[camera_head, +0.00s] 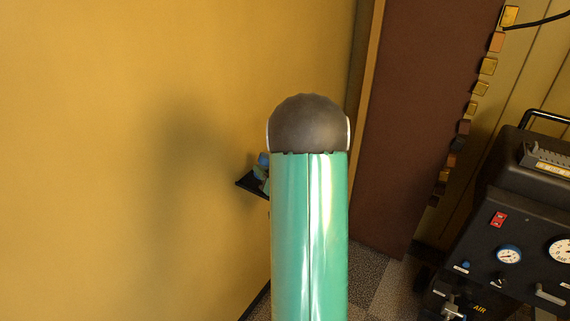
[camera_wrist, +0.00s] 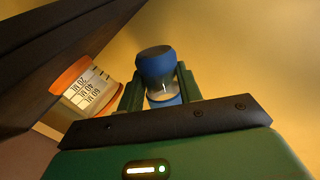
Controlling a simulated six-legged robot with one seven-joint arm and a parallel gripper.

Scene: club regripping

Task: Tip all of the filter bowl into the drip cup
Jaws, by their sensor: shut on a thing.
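In the wrist view, my gripper (camera_wrist: 160,82) is shut on the filter bowl (camera_wrist: 156,63), a blue piece with a clear, pale band between the two green fingers. I cannot tell what is inside it. The drip cup (camera_wrist: 90,88) is a clear cup with an orange end and printed ML marks, left of the gripper and apart from the bowl.
A black shelf (camera_head: 248,184) juts out beside the yellow wall (camera_head: 130,150); its dark slab (camera_wrist: 60,45) runs along the left of the wrist view. A black machine with gauges (camera_head: 508,255) stands at the right. A brown panel (camera_head: 420,110) stands behind my arm.

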